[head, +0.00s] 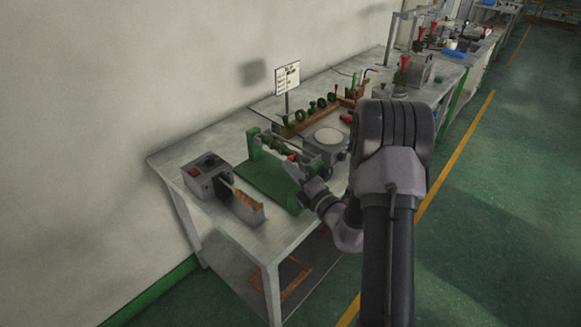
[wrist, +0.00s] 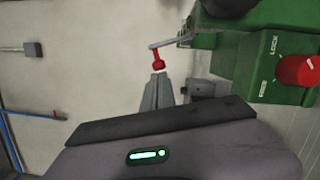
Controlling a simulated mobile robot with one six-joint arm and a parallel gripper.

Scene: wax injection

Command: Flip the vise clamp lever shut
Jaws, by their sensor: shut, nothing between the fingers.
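In the wrist view the clamp lever is a thin grey bar (wrist: 174,43) with a red knob (wrist: 158,60) at its end, reaching left from a green body (wrist: 236,42). My gripper (wrist: 159,77) is shut and empty, its fingertips just below the red knob in the picture. I cannot tell whether they touch it. A larger red dial (wrist: 297,71) sits on the green body beside the word LOCK. In the head view the green vise fixture (head: 262,178) stands on the bench, and a small red spot (head: 292,157) shows by my gripper, which my arm partly hides.
A round pale plate (head: 327,136), a sign (head: 287,78) and a rack of green wheels (head: 315,107) are behind. The bench's front left corner is clear.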

